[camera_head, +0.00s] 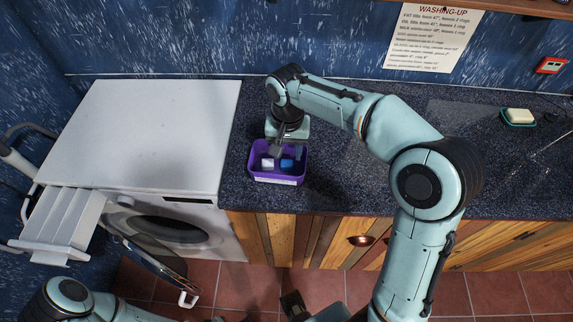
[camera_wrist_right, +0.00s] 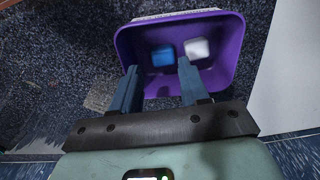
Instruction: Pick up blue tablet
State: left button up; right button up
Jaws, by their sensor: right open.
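The blue tablet (camera_head: 287,164) lies in a purple tub (camera_head: 279,180) on the dark counter, beside a white tablet (camera_head: 267,163). The wrist view also shows the blue tablet (camera_wrist_right: 163,56), the white tablet (camera_wrist_right: 196,49) and the purple tub (camera_wrist_right: 236,50). My right gripper (camera_head: 286,150) points down over the tub. In the wrist view its two blue fingers (camera_wrist_right: 158,68) are open and empty, with the blue tablet ahead of the gap between them. I cannot tell the height of the fingertips above the tub's floor.
A white washing machine (camera_head: 150,125) stands left of the counter, its door and detergent drawer (camera_head: 68,225) open. A soap dish (camera_head: 518,117) sits at the far right of the counter (camera_head: 345,190). The wall is behind. The counter around the tub is clear.

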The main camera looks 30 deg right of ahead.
aim_at(287, 166)
jog(key=shift+w+a+f, duration=0.1)
jog(key=shift+f, duration=2.95)
jog(key=c, duration=0.7)
